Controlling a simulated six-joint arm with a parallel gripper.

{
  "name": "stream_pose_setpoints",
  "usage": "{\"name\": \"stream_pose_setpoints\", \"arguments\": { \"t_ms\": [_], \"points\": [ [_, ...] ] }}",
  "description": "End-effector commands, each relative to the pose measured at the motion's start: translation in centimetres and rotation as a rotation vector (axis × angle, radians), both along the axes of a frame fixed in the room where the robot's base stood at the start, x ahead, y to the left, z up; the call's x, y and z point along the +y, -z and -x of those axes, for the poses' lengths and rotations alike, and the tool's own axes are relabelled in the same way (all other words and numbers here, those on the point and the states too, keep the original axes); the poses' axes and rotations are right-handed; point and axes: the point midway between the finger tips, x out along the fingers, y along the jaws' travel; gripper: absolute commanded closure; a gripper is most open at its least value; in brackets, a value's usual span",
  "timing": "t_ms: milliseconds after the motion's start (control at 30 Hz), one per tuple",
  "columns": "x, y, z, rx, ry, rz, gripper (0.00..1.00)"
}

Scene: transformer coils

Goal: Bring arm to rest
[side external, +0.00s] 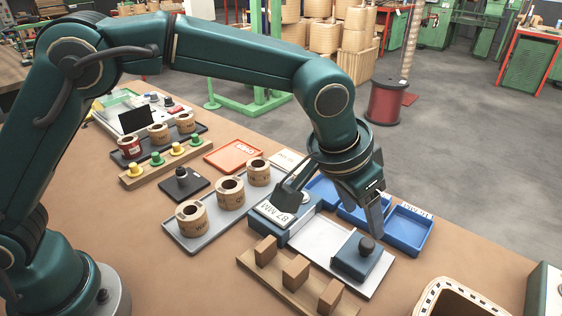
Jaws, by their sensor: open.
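My green arm reaches from the left over the table (140,240). My gripper (332,218) points down near the middle right, its two dark fingers spread apart with nothing visible between them. The left finger is over a dark blue block labelled "87 MM" (268,222). The right finger is close above a second dark blue block with a black knob (360,257). Both blocks sit at the ends of a light grey plate (320,240). I cannot tell whether the fingers touch either block.
Blue trays (408,230) lie behind the plate, and a wooden rack of blocks (296,272) lies in front. Left are a grey tray of coils (212,220), a black knobbed plate (183,185) and an orange tray (232,155). A basket (455,298) stands at front right.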

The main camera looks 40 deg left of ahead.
Motion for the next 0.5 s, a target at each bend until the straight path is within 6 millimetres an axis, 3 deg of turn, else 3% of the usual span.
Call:
{"name": "stream_pose_setpoints", "arguments": {
  "t_ms": [100, 233, 500],
  "points": [
    [2.3, -3.9, -1.2, -0.067, -0.061, 0.041, 0.39],
    [6.3, -7.9, -0.8, -0.119, -0.143, 0.070, 0.39],
    [14.1, -12.3, 3.9, -0.182, -0.279, 0.085, 0.39]
  ]
}}
